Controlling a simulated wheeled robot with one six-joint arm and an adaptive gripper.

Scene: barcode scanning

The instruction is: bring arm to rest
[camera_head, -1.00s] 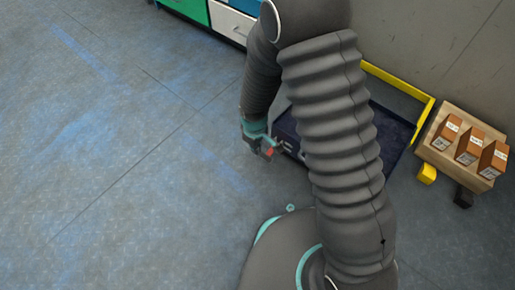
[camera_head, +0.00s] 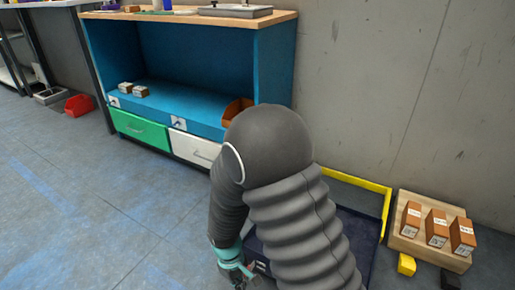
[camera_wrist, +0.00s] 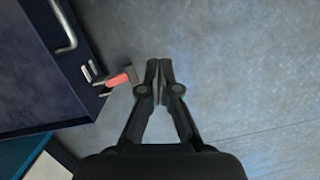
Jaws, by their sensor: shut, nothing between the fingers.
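My arm (camera_head: 300,225) is bent and hangs down in the head view. My gripper (camera_head: 243,282) is low at the picture's bottom edge, beside the dark blue cart (camera_head: 357,226). In the wrist view, my gripper (camera_wrist: 159,70) points over bare grey floor with its fingers together and nothing between them. The dark blue cart (camera_wrist: 35,75) fills the left of that view, apart from the fingers. A red and grey part (camera_wrist: 120,79) at the cart's edge lies just left of the fingertips. My arm hides much of the cart in the head view.
A wooden board (camera_head: 408,247) with several small brown boxes stands by the wall at right. The cart has a yellow handle (camera_head: 388,210). A blue workbench (camera_head: 200,110) with green and white drawers stands behind. The floor (camera_head: 110,210) at left is clear.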

